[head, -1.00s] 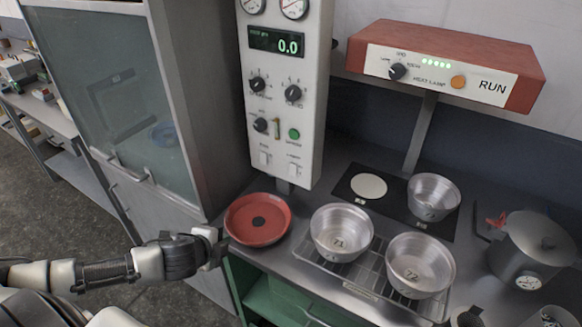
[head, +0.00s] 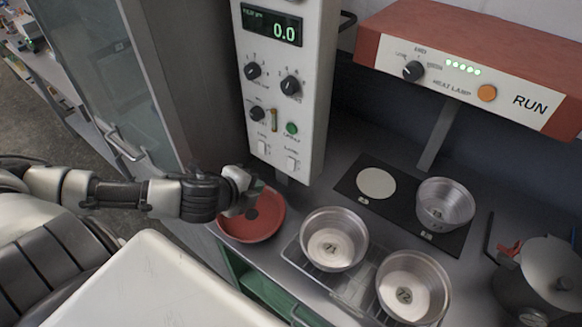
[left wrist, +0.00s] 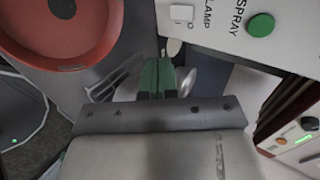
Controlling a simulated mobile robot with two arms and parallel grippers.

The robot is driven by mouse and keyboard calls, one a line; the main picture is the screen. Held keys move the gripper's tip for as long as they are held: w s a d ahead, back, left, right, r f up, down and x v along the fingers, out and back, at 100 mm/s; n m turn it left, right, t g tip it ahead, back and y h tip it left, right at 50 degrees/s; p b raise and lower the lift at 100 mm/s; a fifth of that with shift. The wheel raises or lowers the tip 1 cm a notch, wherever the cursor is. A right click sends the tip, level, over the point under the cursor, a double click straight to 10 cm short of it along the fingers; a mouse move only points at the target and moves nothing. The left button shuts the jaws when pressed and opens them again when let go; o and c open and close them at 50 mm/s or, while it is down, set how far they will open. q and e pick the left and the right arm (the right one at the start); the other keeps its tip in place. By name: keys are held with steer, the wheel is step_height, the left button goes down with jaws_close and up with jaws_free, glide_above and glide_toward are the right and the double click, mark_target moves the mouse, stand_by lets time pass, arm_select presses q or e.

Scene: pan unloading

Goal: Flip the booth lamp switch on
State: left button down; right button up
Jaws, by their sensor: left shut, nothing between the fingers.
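The white control panel (head: 283,80) hangs at centre in the head view. Two small white switches sit at its bottom; the right one, under a small label, is the lamp switch (head: 291,163). It also shows at the top of the left wrist view (left wrist: 182,13), beside the word LAMP. I cannot tell its position. My left gripper (head: 250,190) is shut and empty, over the red dish (head: 262,232) and below and left of the switch, apart from it. Its green fingertips (left wrist: 158,78) are together in the left wrist view. My right gripper is not in view.
The green button (head: 292,128) sits just above the lamp switch. Metal pots (head: 333,240) stand on a rack and on a dark hot plate to the right. A red heat lamp unit (head: 470,60) is at upper right. A glass-doored cabinet (head: 90,70) stands left of the panel.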

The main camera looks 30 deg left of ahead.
arm_select(q)
steer(key=p, duration=0.5)
glide_toward(291, 164)
steer(key=w+f, duration=0.5)
steer(key=f, duration=0.1)
steer(key=shift+w+d+f, duration=0.2)
steer(key=shift+d+f, duration=0.05)
steer(key=shift+d, duration=0.25)
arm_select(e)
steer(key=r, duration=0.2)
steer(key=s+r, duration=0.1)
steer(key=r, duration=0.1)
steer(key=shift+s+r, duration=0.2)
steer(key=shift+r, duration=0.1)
arm_select(q)
steer(key=shift+b, duration=0.3)
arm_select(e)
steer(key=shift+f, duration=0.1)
